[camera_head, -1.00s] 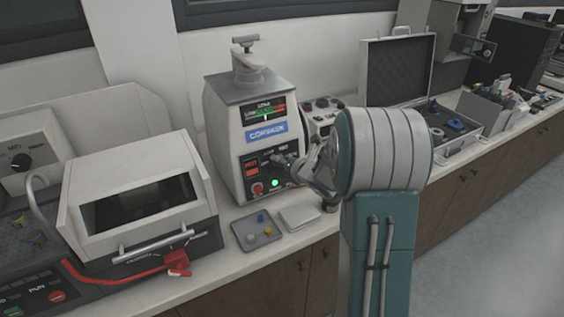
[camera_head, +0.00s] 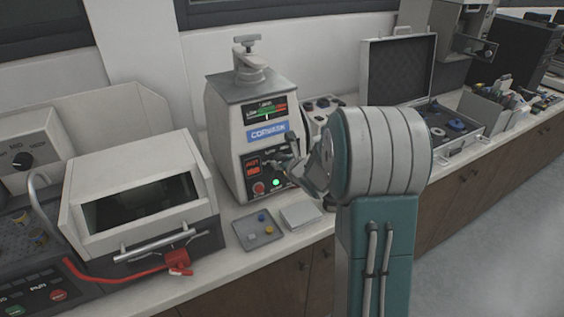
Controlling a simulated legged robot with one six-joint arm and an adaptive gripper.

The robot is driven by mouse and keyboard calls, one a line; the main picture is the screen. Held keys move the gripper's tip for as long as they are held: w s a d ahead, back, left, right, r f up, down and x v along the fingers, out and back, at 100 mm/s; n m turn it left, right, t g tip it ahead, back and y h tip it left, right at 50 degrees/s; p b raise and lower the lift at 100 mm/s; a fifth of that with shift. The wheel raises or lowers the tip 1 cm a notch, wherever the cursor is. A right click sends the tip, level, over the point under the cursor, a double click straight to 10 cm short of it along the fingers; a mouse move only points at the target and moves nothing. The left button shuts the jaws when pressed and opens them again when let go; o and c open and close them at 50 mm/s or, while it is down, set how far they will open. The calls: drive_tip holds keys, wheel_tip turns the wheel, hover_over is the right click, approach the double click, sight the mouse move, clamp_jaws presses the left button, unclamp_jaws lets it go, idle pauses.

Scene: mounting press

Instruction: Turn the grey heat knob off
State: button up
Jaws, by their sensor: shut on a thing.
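The mounting press (camera_head: 232,150) stands upright on the bench in the middle of the picture, with a level gauge and a blue name label on its front. Its dark control panel (camera_head: 254,189) shows a red display, a red button and a lit green light (camera_head: 276,183). My gripper (camera_head: 285,158) is at the upper right of this panel, its fingers closed at the panel face. The grey heat knob is hidden behind the fingers, so its pointer cannot be read.
A grey tray (camera_head: 243,240) with small coloured pieces and a pale flat block (camera_head: 301,217) lie before the press. A white hooded machine (camera_head: 135,185) stands left. An open case (camera_head: 455,143) sits right. My arm covers the bench's middle right.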

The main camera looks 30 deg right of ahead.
drive_tip(key=shift+s+f+n, duration=0.15)
drive_tip(key=shift+f+n, duration=0.2)
drive_tip(key=shift+n, duration=0.15)
drive_tip(key=o, duration=1.1)
drive_tip(key=shift+o, duration=0.3)
drive_tip(key=shift+r, duration=0.1)
drive_tip(key=shift+r, duration=0.1)
drive_tip(key=v, duration=1.1)
drive_tip(key=shift+s, duration=0.35)
drive_tip(key=shift+a+r, duration=0.1)
drive_tip(key=shift+r, duration=0.05)
